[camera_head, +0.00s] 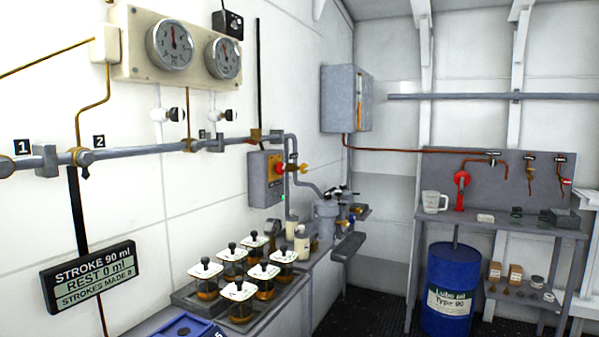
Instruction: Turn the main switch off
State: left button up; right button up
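A grey box (261,183) on the left wall carries a red knob (279,168) on a yellow backing. A small green spot (283,198) shows low on its face. It looks like the main switch, but no label is legible, and I cannot tell the knob's setting for sure. A yellow-orange handle (300,168) shows just right of the knob, by the pipe. A larger grey wall cabinet (341,98) hangs further right, with a copper line leaving its underside. Neither of my grippers is in view.
Below the box, a bench holds several amber jars with white tops (240,291) and a grey pump-like unit (327,220). A pipe (130,152) runs along the left wall under two gauges. A blue drum (451,289) stands under the right workbench (510,228).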

aim_at(280, 167)
jog(key=i+l, duration=0.45)
jog(key=l, duration=0.2)
jog(key=i+l+u, duration=0.1)
jog(key=i+l, duration=0.35)
jog(key=l, duration=0.25)
jog(key=i+l, duration=0.2)
jog(key=l, duration=0.15)
jog(key=i+l+u, duration=0.1)
jog(key=l, duration=0.25)
jog(key=i+l, duration=0.3)
jog(key=i+l+u, duration=0.1)
jog(key=l, duration=0.35)
jog(key=i, duration=0.1)
